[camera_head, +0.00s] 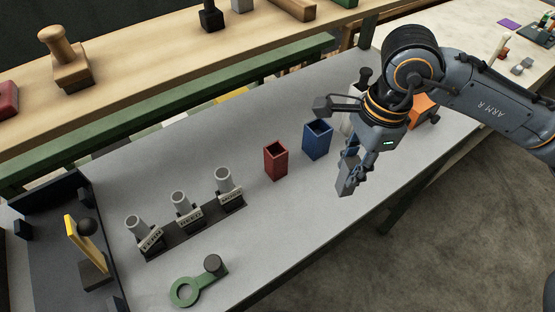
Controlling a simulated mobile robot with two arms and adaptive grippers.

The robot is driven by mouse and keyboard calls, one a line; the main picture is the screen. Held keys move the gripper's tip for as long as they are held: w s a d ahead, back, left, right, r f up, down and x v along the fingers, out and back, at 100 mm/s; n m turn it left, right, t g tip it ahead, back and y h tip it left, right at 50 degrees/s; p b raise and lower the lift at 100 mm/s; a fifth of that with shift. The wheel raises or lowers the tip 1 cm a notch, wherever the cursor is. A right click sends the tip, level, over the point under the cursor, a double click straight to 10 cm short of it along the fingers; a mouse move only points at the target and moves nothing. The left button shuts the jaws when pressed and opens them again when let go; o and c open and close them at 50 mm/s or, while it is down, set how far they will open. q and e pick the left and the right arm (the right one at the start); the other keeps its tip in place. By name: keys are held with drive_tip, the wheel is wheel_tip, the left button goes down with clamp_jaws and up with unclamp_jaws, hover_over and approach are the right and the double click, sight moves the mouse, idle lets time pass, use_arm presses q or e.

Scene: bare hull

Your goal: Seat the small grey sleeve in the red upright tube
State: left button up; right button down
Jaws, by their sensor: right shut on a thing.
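The red upright tube (275,162), square and open at the top, stands on the grey table left of the blue tube. My right gripper (349,174) is right of the red tube and apart from it, pointing down over the table. It is shut on a small grey piece (346,184), which appears to be the grey sleeve; the fingers partly cover it and blend with it in colour. My left gripper is not in view.
A larger blue tube (317,140) stands between the red tube and my right gripper. Several labelled holders with pale cylinders (181,202) stand at left. A green ring-ended piece (186,291) lies in front. The table right of the red tube's front is clear.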

drive_tip(key=s+a+r+m+t+h+b, duration=0.15)
drive_tip(key=a+r+m, duration=0.3)
drive_tip(key=m, duration=1.15)
drive_tip(key=a+r+m+g+h+b, duration=0.1)
drive_tip(key=a+r+m+b, duration=0.35)
drive_tip(key=m, duration=1.05)
hover_over(276, 162)
drive_tip(key=s+d, duration=0.1)
drive_tip(key=s, duration=0.1)
wheel_tip(276, 162, down, 6)
drive_tip(key=shift+m+t, duration=0.25)
drive_tip(key=shift+m, duration=0.05)
drive_tip(key=w+f+b, duration=0.1)
drive_tip(key=f, duration=0.2)
drive_tip(key=w+f+b, duration=0.2)
drive_tip(key=f, duration=0.1)
drive_tip(key=w+a+f+b, duration=0.1)
drive_tip(key=f, duration=0.2)
drive_tip(key=shift+w, duration=0.35)
drive_tip(key=shift+w+r, duration=0.1)
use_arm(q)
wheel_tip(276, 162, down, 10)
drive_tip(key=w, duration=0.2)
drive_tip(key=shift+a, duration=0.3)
use_arm(e)
drive_tip(key=shift+r, duration=0.1)
